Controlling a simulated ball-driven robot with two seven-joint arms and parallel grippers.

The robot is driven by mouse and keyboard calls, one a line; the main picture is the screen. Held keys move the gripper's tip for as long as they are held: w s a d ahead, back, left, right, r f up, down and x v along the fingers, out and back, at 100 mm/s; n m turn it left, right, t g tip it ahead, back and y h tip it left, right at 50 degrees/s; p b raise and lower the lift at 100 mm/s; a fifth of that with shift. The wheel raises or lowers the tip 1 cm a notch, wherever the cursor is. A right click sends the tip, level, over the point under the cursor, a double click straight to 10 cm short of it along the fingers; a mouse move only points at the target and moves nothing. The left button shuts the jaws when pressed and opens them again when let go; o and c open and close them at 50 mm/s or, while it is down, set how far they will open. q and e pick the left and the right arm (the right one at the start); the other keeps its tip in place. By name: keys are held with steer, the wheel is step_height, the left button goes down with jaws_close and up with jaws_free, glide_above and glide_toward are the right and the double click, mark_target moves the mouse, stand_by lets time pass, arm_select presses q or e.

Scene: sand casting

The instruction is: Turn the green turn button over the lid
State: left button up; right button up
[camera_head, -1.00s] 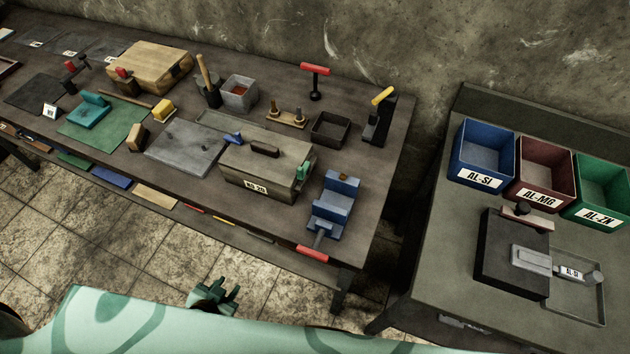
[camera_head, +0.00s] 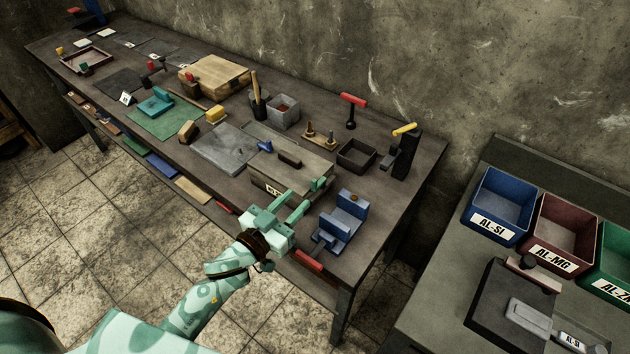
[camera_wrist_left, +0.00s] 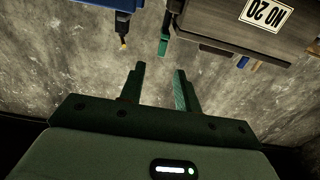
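The box labelled "NO 20" (camera_wrist_left: 265,12) stands on the workbench with its flat lid (camera_head: 300,155) on top. The green turn button (camera_head: 321,184) is at the box's right end in the head view. It also shows as a small green piece (camera_wrist_left: 163,46) in the left wrist view, beyond my fingertips. My left gripper (camera_head: 295,202) is open and empty, just in front of the box's right end and apart from the button. Its two spread fingers also show in the left wrist view (camera_wrist_left: 159,72). My right gripper is not in view.
A blue turn button (camera_head: 265,146) is at the box's left end, and a dark handle (camera_head: 289,159) is on the lid. A dark open tray (camera_head: 356,154) stands behind.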

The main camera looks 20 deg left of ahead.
mark_target(313, 183)
arm_select(q)
steer(key=b+x, duration=0.1)
steer(key=x, duration=0.7)
steer(key=shift+w+f, duration=0.1)
steer(key=shift+w, duration=0.15)
jaws_close()
